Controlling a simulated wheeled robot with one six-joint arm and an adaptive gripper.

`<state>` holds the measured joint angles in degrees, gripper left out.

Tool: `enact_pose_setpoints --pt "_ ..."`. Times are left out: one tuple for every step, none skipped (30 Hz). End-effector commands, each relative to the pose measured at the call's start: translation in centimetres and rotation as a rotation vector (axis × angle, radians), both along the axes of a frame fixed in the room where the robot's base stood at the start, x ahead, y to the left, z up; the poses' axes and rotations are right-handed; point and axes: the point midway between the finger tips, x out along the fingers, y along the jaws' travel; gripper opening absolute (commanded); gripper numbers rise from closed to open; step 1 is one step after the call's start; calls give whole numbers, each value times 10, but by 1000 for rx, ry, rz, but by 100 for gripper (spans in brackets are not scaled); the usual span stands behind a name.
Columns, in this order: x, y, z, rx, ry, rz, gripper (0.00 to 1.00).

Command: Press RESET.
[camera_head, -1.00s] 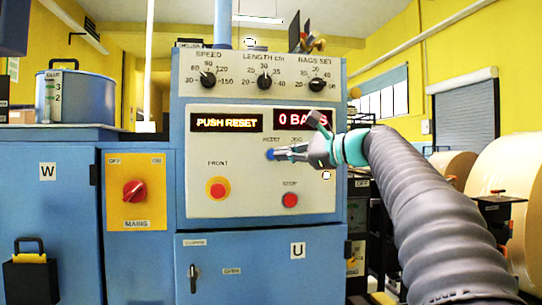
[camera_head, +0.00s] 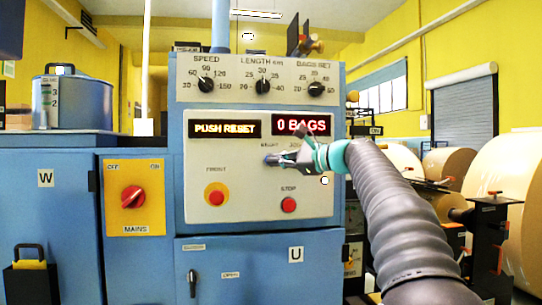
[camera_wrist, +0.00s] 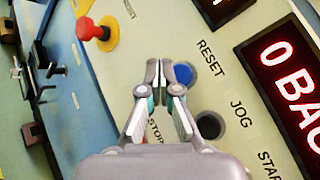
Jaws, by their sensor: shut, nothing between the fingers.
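The blue RESET button (camera_wrist: 184,75) sits on the cream panel below its RESET label in the wrist view. My gripper (camera_wrist: 157,72) is shut and empty, its fingertips in front of the panel and overlapping the button's left edge in the picture. In the head view my gripper (camera_head: 272,160) covers the RESET spot below the displays. I cannot tell whether the tips touch the button or panel. The left display (camera_head: 225,129) reads PUSH RESET and the right display (camera_head: 302,125) reads 0 BAGS.
A dark JOG button (camera_wrist: 210,125) is close to RESET. A red STOP button (camera_head: 289,205) lies below, and a red FRONT button on yellow (camera_head: 216,194) is lower left. Knobs (camera_head: 263,87) are above. Paper rolls (camera_head: 448,163) stand at the right.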

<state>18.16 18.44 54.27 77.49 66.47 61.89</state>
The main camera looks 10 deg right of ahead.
Motion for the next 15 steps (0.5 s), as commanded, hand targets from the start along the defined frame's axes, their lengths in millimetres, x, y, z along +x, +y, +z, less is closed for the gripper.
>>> enact_pose_setpoints --pt "5 0 1 -1 1 1 0" --pt "7 0 1 -1 1 1 0" --pt "10 0 1 0 1 1 0" --pt "11 0 0 0 0 1 0" --pt "12 1 1 0 0 1 0" --pt "14 1 0 0 0 1 0" --pt "14 1 0 -1 -1 1 0" --pt "15 1 0 -1 -1 1 0" --pt "15 1 0 -1 -1 1 0" --pt "16 1 0 0 0 1 0" --pt "16 1 0 0 0 1 0" --pt "16 1 0 0 0 1 0" --pt "16 1 0 0 0 1 0" --pt "16 1 0 0 0 1 0" --pt "16 1 0 0 0 1 0"
